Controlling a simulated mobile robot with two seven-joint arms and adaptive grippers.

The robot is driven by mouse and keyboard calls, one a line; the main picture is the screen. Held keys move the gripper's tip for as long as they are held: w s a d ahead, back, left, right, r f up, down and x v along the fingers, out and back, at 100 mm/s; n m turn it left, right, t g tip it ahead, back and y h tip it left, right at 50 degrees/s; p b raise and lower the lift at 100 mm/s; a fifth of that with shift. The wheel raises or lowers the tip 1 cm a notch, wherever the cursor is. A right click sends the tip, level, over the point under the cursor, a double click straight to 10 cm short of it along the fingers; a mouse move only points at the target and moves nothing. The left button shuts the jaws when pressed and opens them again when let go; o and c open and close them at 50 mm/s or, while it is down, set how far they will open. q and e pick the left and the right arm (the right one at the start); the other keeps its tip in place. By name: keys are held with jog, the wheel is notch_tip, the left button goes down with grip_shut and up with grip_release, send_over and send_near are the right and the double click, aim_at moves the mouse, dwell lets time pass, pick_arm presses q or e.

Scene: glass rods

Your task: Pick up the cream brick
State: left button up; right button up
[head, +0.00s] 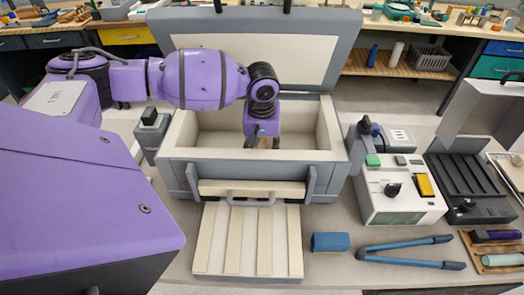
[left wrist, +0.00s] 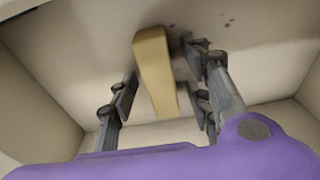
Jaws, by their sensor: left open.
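The cream brick (left wrist: 155,65) is a long yellowish block in the left wrist view. It lies inside the open grey box (head: 325,168) with pale walls. My left gripper (left wrist: 166,88) is open, with its fingers on either side of the brick and visible gaps between them and it. In the head view my left gripper (head: 262,140) reaches down into the box and hides the brick. I cannot tell how far the fingertips are above the box floor. My right gripper is not in view.
The box's raised lid (head: 262,55) stands open behind. A control unit (head: 400,195) stands to the right.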

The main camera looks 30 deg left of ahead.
aim_at(262, 146)
pick_arm(q)
jog(key=shift+r, duration=0.1)
grip_shut()
notch_tip(262, 146, up, 9)
jog(key=shift+w+f, duration=0.1)
jog(key=shift+r, duration=0.6)
jog(key=shift+r, duration=0.1)
